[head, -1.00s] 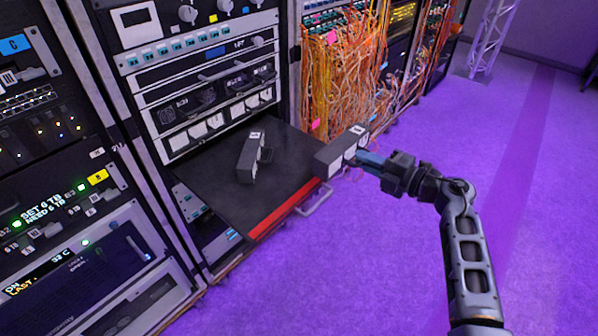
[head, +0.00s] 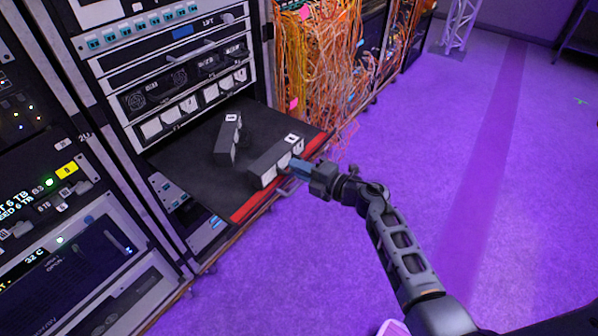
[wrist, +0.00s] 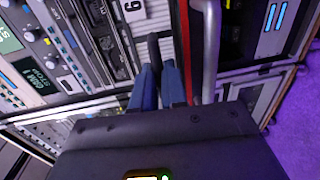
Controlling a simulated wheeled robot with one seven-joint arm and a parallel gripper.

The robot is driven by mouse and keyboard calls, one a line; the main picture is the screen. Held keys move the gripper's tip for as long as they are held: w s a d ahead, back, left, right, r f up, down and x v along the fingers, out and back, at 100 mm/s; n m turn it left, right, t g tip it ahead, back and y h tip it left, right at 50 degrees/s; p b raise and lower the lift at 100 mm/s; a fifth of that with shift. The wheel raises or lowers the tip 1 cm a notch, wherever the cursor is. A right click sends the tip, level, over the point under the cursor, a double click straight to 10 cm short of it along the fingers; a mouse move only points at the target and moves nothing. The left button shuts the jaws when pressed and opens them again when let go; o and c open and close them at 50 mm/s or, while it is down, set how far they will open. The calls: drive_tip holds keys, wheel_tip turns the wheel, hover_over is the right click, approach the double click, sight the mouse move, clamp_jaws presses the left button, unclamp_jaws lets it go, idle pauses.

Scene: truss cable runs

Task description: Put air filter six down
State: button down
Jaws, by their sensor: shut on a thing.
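My gripper (head: 297,167) is shut on air filter six (head: 268,167), a grey block with pale square faces and a white label on top. The filter is over the right front part of the black pull-out shelf (head: 185,150), near its red front edge (head: 255,205). I cannot tell whether it touches the shelf. In the wrist view the blue fingers (wrist: 159,86) close around a dark bar, and a white label with a 6 (wrist: 132,9) shows beyond. A second similar filter (head: 227,142) lies farther back on the shelf, apart from the held one.
A rack with drawers and fans (head: 165,90) stands behind the shelf. Orange cables (head: 320,60) hang from the rack to the right. The shelf's metal handle (wrist: 210,50) is close beside my fingers. The purple floor (head: 470,150) is open to the right.

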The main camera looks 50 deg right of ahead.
drive_tip(key=shift+f, duration=0.2)
drive_tip(key=c, duration=1.4)
unclamp_jaws()
drive_tip(key=shift+c, duration=0.2)
drive_tip(key=shift+s, duration=0.15)
